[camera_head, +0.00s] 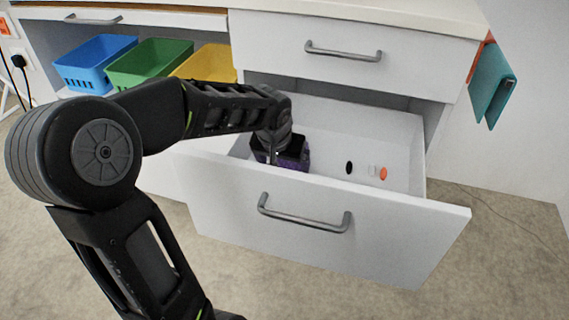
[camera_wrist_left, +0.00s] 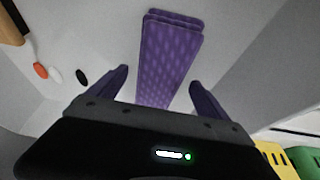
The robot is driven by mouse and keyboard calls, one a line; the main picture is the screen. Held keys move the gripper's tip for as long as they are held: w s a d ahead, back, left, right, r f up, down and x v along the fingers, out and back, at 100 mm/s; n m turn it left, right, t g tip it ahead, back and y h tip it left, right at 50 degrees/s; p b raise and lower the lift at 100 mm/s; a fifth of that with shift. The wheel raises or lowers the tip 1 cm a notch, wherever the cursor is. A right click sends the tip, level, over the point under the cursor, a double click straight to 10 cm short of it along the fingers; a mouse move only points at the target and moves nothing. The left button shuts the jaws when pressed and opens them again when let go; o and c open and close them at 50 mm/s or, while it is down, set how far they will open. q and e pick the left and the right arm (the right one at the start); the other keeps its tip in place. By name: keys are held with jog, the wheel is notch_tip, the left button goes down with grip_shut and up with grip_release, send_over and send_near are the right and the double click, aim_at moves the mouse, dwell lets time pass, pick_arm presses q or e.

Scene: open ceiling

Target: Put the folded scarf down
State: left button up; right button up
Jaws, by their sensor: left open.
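The folded scarf (camera_head: 298,163) is purple and patterned and lies inside the open lower drawer (camera_head: 325,215), at its left end. In the left wrist view the scarf (camera_wrist_left: 170,55) is a narrow stack of folded layers between and beyond the fingers. My left gripper (camera_head: 273,152) reaches down into the drawer over the scarf and hides part of it. In the left wrist view the gripper (camera_wrist_left: 160,92) is open, with a finger on each side of the scarf and gaps between. My right gripper is out of view.
Small black (camera_head: 349,168) and orange (camera_head: 383,174) items lie to the right in the drawer, where much floor is bare. Blue (camera_head: 95,62), green (camera_head: 148,62) and yellow (camera_head: 208,64) baskets stand on the left shelf. The upper drawer (camera_head: 350,50) is shut above.

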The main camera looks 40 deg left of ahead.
pick_arm(q)
jog(key=p+v, duration=0.3)
jog(key=v, duration=0.7)
dwell(1.2)
